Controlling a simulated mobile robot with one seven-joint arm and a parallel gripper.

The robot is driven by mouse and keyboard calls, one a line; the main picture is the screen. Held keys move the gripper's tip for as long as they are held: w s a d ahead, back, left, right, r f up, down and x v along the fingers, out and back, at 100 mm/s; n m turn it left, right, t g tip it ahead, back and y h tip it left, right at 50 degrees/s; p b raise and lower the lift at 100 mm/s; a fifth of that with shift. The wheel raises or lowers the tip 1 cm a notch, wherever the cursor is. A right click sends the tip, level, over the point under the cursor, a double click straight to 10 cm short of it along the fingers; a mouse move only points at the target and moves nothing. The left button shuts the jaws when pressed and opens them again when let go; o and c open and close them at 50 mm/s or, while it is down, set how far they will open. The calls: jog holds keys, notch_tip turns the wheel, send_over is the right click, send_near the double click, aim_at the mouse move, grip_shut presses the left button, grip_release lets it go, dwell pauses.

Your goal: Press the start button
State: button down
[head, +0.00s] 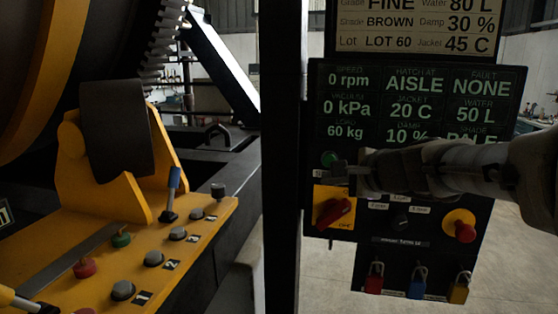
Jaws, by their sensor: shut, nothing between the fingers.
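A green button (329,158) shows on the dark control panel (345,250), just below the lit readouts; its lower part is partly covered by my gripper's tip. No start label is readable on it. My gripper (338,172) reaches in from the right across the panel, fingers shut and empty, with the tip just below and beside the green button. Whether the tip touches the panel or button I cannot tell. Labels behind my gripper are hidden. The display (415,105) reads 0 rpm, 0 kPa, 60 kg, hatch at AISLE, fault NONE.
Below are a red rotary switch (333,212), a black selector (400,221), a red mushroom button (463,228) and hanging padlocks (417,284). A black post (284,160) stands left of the panel.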

aim_at(329, 160)
jog(key=w+d, duration=0.1)
jog(key=w, duration=0.5)
jog(key=shift+w+d, duration=0.3)
jog(key=shift+d, duration=0.1)
dwell(1.7)
jog(key=shift+w+d, duration=0.1)
jog(key=shift+w, duration=0.3)
